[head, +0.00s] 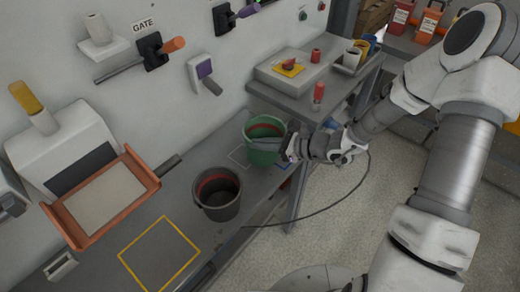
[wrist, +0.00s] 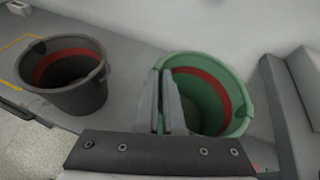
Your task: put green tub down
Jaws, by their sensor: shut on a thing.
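The green tub (head: 263,153) is near the far end of the grey bench, upright or nearly so, with a red band inside. My gripper (head: 287,150) is at its right side in the head view. In the wrist view my gripper (wrist: 166,100) is shut on the wall of the green tub (wrist: 215,105), with the fingers over the near rim. I cannot tell whether the tub's base touches the bench. A thin pale outlined square (head: 238,157) on the bench shows partly, just left of the tub.
A dark grey tub (head: 219,203) with a red band stands nearer on the bench; it also shows in the wrist view (wrist: 70,95). A yellow outlined square (head: 158,254) is empty. An orange-edged tray (head: 152,176) sits below a wall dispenser. A raised side table (head: 300,103) stands beyond.

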